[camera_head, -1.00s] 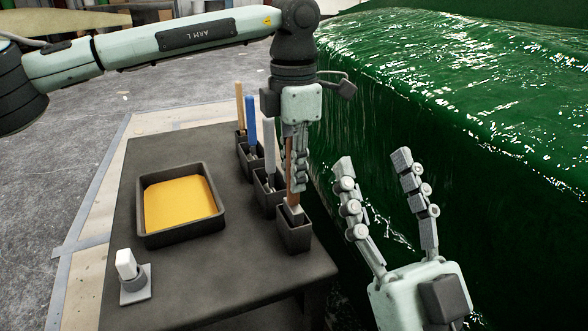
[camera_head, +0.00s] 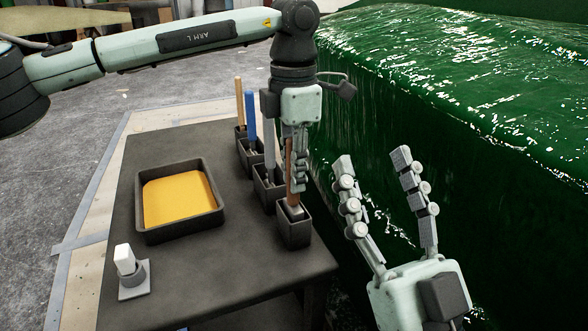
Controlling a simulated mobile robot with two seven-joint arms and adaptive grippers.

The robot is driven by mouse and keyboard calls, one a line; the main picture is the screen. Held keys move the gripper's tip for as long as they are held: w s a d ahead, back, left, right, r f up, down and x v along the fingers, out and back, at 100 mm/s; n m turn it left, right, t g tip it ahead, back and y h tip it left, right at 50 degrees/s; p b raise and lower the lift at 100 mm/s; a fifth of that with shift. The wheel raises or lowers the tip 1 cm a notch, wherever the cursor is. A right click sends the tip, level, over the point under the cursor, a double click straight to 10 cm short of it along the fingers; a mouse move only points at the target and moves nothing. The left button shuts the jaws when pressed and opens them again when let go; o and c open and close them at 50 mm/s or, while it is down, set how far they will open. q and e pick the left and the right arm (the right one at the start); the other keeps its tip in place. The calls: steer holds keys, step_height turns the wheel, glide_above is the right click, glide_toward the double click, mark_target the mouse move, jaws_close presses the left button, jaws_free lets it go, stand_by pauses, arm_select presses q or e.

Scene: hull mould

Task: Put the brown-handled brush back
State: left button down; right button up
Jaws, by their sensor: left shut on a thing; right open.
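The brown-handled brush (camera_head: 289,160) stands almost upright with its lower end in the nearest dark holder (camera_head: 294,232) at the table's right edge. My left gripper (camera_head: 298,185) comes down from above and is shut on the brush's handle, just over the holder. The brush's bristles are hidden inside the holder. My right gripper (camera_head: 384,160) is open and empty, pointing up, to the right of the table and in front of the green hull.
Behind the nearest holder, more holders carry a grey-handled tool (camera_head: 270,142), a blue-handled tool (camera_head: 251,118) and a tan-handled tool (camera_head: 239,102). A tray of yellow liquid (camera_head: 141,215) and a white object on a grey stand (camera_head: 134,284) occupy the dark table (camera_head: 215,275). The green hull (camera_head: 480,180) rises at right.

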arm_select(q)
steer(key=c, duration=1.3)
jaws_free()
steer(key=shift+c, duration=0.2)
steer(key=shift+r, duration=0.1)
